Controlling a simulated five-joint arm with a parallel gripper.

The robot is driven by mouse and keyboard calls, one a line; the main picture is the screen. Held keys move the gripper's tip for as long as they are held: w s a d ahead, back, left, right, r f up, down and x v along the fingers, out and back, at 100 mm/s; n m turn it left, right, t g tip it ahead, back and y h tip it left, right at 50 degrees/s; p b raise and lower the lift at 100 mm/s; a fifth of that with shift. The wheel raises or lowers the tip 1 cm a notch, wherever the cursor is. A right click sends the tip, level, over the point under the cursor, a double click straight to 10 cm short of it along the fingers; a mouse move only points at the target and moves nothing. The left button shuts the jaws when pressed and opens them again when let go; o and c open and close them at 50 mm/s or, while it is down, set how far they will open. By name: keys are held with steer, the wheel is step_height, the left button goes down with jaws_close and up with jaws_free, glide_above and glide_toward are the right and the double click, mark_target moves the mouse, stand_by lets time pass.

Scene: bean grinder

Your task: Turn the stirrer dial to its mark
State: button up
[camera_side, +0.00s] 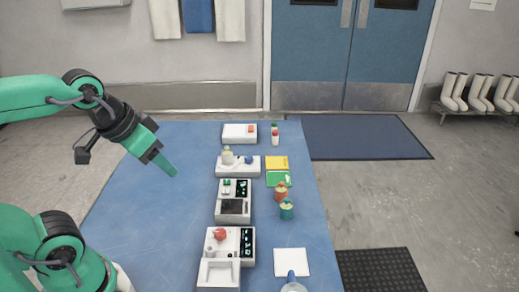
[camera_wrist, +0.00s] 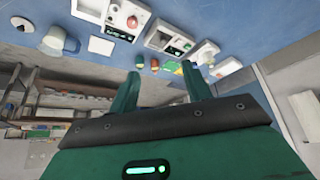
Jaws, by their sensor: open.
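My gripper (camera_side: 172,170) hangs over the left part of the blue table, apart from the devices. It is open and empty; in the wrist view its two green fingers (camera_wrist: 161,72) stand apart. The devices are a front white one with a red knob (camera_side: 220,234), a middle one with a green knob (camera_side: 227,183) and dark square, and a low white one with a pale bottle (camera_side: 227,156) and a small blue part (camera_side: 249,160). I cannot tell which knob is the stirrer dial, and its mark is too small to make out.
An orange pot (camera_side: 281,191) and a teal pot (camera_side: 287,210) stand right of the devices, near yellow and green pads (camera_side: 277,164). A white square (camera_side: 292,262) lies at the front right. A white box (camera_side: 239,134) stands at the back. The table's left side (camera_side: 150,230) is clear.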

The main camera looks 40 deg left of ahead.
steer(key=w+a+r+n+g, duration=0.1)
steer(key=w+a+r+n, duration=0.15)
steer(key=w, duration=0.65)
steer(key=n+g, duration=0.5)
steer(key=n, duration=0.4)
glide_above(249, 157)
step_height(249, 157, down, 16)
steer(key=shift+s+f, duration=0.1)
steer(key=shift+f, duration=3.85)
steer(key=shift+c, duration=0.2)
